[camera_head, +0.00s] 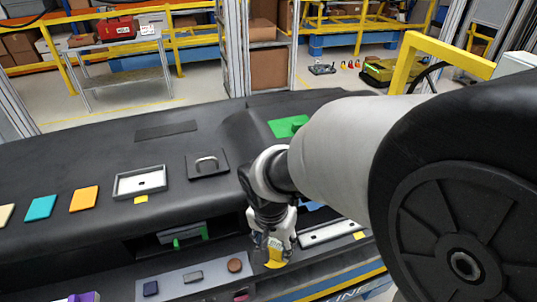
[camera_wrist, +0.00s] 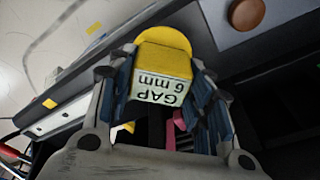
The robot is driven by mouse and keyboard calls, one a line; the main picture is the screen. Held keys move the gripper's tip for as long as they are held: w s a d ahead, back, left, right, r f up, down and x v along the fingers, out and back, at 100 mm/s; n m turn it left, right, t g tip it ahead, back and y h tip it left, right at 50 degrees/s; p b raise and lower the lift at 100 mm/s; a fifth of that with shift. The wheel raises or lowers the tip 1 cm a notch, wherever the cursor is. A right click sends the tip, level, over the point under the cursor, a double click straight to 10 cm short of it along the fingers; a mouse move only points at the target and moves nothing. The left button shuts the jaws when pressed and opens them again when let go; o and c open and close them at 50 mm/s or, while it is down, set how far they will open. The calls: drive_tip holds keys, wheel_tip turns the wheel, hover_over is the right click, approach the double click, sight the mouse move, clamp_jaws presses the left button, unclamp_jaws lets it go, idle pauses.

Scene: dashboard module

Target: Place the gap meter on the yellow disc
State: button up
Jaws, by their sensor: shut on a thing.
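The gap meter (camera_wrist: 163,68), a yellow block with a white face reading "GAP 6 mm", sits between the two fingers of my gripper (camera_wrist: 160,82). The gripper is shut on it. In the head view my gripper (camera_head: 273,243) points down at the front ledge, with the yellow piece (camera_head: 275,259) at its fingertips. A brighter yellow rounded edge (camera_wrist: 165,38) shows beyond the block in the wrist view.
A brown disc (camera_head: 235,265) and grey and dark blocks lie on a grey strip (camera_head: 165,278) left of the gripper. A white slotted bar (camera_head: 328,232) lies to its right. A metal tray (camera_head: 139,182) and coloured tiles sit on the dashboard. My arm covers the right side.

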sight(271, 247)
drive_tip(key=o, duration=1.2)
drive_tip(key=shift+f, duration=0.1)
drive_tip(key=shift+o, duration=0.2)
wheel_tip(271, 247, up, 12)
drive_tip(key=s+p, duration=0.2)
drive_tip(key=p, duration=0.2)
drive_tip(key=s+d+r+n+t, duration=0.3)
drive_tip(key=s+d+r+n, duration=0.2)
drive_tip(key=s+d, duration=0.5)
drive_tip(key=shift+s+d+r+n+y, duration=0.2)
drive_tip(key=shift+s+d+n+y, duration=0.2)
drive_tip(key=shift+s, duration=0.35)
